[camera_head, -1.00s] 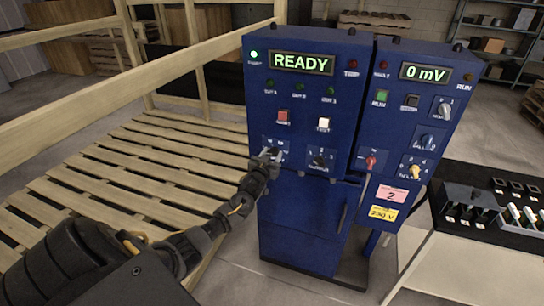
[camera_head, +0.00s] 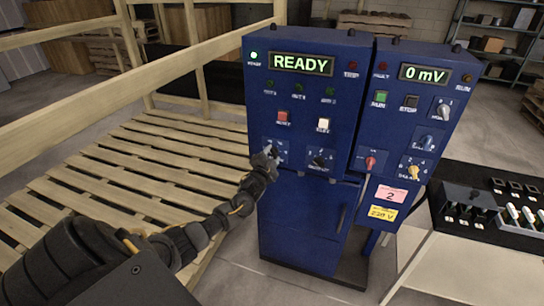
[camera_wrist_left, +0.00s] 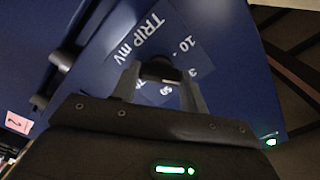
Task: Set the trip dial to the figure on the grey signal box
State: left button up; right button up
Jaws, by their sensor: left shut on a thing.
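The trip dial, a black knob (camera_wrist_left: 162,71), sits on the blue detector cabinet (camera_head: 300,215). In the left wrist view its plate reads "TRIP mV", with figures such as 10 and 50 partly covered. My left gripper (camera_head: 270,151) is at this dial, low on the cabinet's left front, and hides most of it in the head view. In the left wrist view the gripper (camera_wrist_left: 159,73) has one finger on each side of the knob and is shut on it. The dial's pointer setting cannot be read. I cannot make out a grey signal box with a figure. My right gripper is not in view.
The cabinet display (camera_head: 301,64) reads READY; the right panel's display (camera_head: 425,73) reads 0 mV. A second black knob (camera_head: 320,158) and a red-handled switch (camera_head: 370,163) are right of the dial. A pink tag (camera_head: 391,196) reads 2. A wooden pallet (camera_head: 130,180) lies left.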

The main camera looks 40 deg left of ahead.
pick_arm(q)
jog(key=m, duration=0.6)
jog(key=shift+p, duration=0.35)
jog(key=m+p, duration=0.1)
jog(key=m, duration=0.5)
jog(key=shift+m, duration=0.4)
jog(key=m+p, duration=0.1)
jog(key=m, duration=0.5)
jog(key=shift+p, duration=0.35)
jog(key=m+p, duration=0.1)
jog(key=m, duration=0.5)
jog(key=shift+f+p, duration=0.15)
jog(key=shift+p, duration=0.2)
jog(key=o, duration=1)
jog(key=shift+s, duration=0.1)
